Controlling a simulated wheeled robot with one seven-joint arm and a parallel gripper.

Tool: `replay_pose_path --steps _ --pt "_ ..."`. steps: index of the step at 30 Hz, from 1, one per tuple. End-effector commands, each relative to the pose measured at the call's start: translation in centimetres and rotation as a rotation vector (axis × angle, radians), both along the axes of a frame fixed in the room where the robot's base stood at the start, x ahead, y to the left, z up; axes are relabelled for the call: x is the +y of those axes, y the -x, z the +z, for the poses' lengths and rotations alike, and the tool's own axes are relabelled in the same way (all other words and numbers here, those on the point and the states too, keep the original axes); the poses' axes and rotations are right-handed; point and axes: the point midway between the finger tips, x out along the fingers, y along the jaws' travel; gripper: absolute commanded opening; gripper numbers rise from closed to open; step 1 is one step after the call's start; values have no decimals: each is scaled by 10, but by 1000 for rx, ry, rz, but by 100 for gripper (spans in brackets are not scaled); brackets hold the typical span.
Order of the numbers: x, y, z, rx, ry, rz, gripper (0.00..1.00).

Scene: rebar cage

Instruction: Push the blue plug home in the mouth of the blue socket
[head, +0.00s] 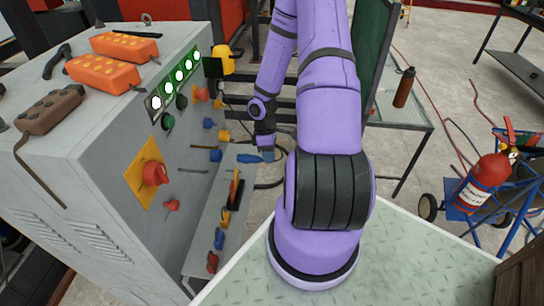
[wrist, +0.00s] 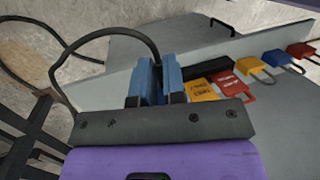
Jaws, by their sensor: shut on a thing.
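The blue plug (head: 249,158) is at the end of my arm in the head view, pointing left toward the cabinet. My gripper (head: 266,152) is shut on it. In the wrist view, blue parts (wrist: 172,78) show at the jaws of my gripper (wrist: 155,99), with a black cable looping up and left behind them. A blue socket (head: 215,155) is on the cabinet's side, just left of the plug. The plug's front end is close to it; I cannot tell whether they touch or how far the plug is in. The socket's mouth is not visible.
The grey cabinet (head: 100,170) carries a row of green-lit lamps and several coloured fittings. A grey shelf (head: 205,230) below holds padlocks and tags, also seen beside my jaws in the wrist view, including a red padlock (wrist: 300,50). A fire extinguisher (head: 482,183) stands far right.

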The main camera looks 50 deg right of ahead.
Motion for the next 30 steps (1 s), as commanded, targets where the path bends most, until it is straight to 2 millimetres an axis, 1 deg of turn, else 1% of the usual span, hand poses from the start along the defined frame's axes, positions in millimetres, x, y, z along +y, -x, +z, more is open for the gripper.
replay_pose_path --steps 6,15,21,30 --pt "10 -17 0 -2 0 2 0" --pt "21 -35 0 -1 1 1 0" --pt "24 -40 0 0 0 0 0" --pt "25 -41 0 0 0 0 0"
